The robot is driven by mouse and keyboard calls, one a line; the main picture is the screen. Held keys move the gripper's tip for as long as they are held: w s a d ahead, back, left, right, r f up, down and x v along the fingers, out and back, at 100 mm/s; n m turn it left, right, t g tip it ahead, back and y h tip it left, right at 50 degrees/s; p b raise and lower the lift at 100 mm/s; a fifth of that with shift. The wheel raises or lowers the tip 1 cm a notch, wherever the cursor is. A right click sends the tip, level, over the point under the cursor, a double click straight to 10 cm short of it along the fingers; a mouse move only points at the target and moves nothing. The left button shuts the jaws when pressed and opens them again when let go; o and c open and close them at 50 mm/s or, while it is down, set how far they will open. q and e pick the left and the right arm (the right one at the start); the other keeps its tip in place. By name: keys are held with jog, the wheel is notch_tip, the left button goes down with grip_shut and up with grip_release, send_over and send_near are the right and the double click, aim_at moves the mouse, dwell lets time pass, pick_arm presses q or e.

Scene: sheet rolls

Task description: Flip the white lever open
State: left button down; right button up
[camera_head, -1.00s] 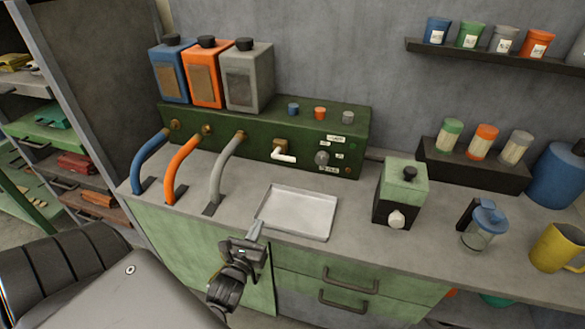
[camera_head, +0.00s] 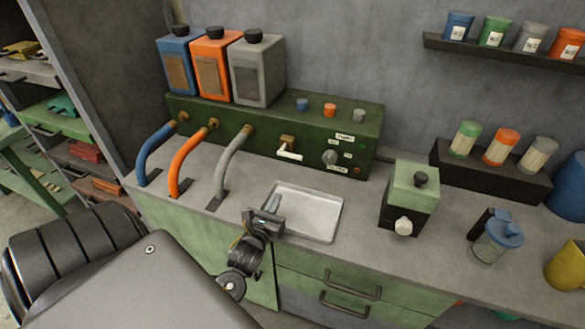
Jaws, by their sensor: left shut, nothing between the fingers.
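The white lever (camera_head: 289,155) sticks out from a brass fitting on the front of the green machine (camera_head: 330,124). It points to the right, roughly level, above the back of the metal tray. My left gripper (camera_head: 276,203) is shut and empty. It is over the left edge of the metal tray (camera_head: 322,237), in front of and below the lever, clearly apart from it. The right gripper is not in view.
Blue, orange and grey pipes (camera_head: 184,157) curve down to the counter left of the lever. A grey knob (camera_head: 330,157) sits just right of it. A green and black box (camera_head: 410,195), a lidded jar (camera_head: 494,240) and a yellow mug (camera_head: 567,266) stand farther right.

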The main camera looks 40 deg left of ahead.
pick_arm(q)
jog(key=p+x, duration=0.1)
jog(key=x, duration=1.3)
jog(key=shift+w+a, duration=0.15)
jog(key=shift+w, duration=0.2)
jog(key=shift+w, duration=0.1)
